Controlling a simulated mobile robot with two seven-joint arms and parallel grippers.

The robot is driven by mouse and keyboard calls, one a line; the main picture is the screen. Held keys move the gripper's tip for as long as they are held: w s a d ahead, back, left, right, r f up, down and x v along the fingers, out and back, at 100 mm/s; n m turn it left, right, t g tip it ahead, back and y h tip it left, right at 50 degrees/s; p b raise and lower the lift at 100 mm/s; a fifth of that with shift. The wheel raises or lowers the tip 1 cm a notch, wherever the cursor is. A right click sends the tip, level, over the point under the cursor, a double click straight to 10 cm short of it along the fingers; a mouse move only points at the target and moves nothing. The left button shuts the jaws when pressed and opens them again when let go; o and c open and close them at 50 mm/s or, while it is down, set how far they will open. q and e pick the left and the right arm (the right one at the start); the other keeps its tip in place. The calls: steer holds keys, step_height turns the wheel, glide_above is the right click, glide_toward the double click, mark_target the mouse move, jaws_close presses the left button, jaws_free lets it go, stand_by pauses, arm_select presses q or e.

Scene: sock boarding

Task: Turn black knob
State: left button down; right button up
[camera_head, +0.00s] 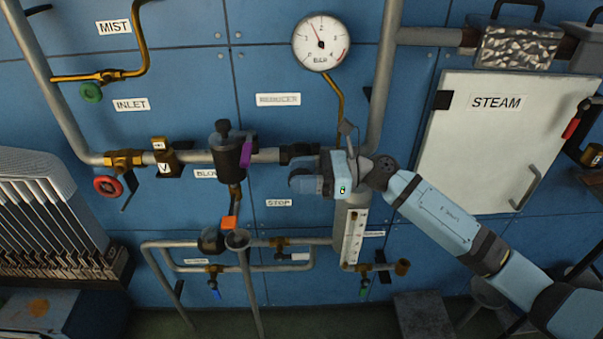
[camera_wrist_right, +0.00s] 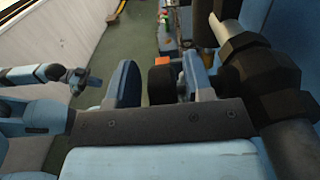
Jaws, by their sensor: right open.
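My right gripper (camera_head: 304,181) is in front of the pipework, just below the horizontal pipe, and it points left in the head view. In the right wrist view, a round black knob (camera_wrist_right: 162,85) shows between the two fingers of the right gripper (camera_wrist_right: 160,84). The fingers are open, with a thin gap on each side of the knob. In the head view the knob cannot be made out beside the gripper. A light blue arm end at the left of the right wrist view looks like my left gripper (camera_wrist_right: 78,80); its jaws are too small to read.
A black-bodied unit (camera_head: 228,155) hangs on the pipe left of the gripper. A pressure gauge (camera_head: 321,42) is above. A white steam door (camera_head: 490,140) is at the right. A large dark fitting and pipe (camera_wrist_right: 262,80) stand close to the gripper's right side in the wrist view.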

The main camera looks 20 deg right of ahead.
jaws_close()
steer(key=b, duration=0.2)
steer(key=shift+f+b, duration=0.35)
steer(key=shift+y+b, duration=0.4)
steer(key=shift+b, duration=0.15)
steer(key=shift+d+r+b, duration=0.1)
steer(key=shift+b, duration=0.3)
steer(key=shift+r+y, duration=0.25)
steer(key=shift+y, duration=0.05)
jaws_free()
arm_select(q)
steer(key=shift+w+d+f+t, duration=0.15)
steer(key=shift+d+f+t, duration=0.15)
steer(key=shift+f, duration=0.25)
steer(key=shift+f, duration=0.1)
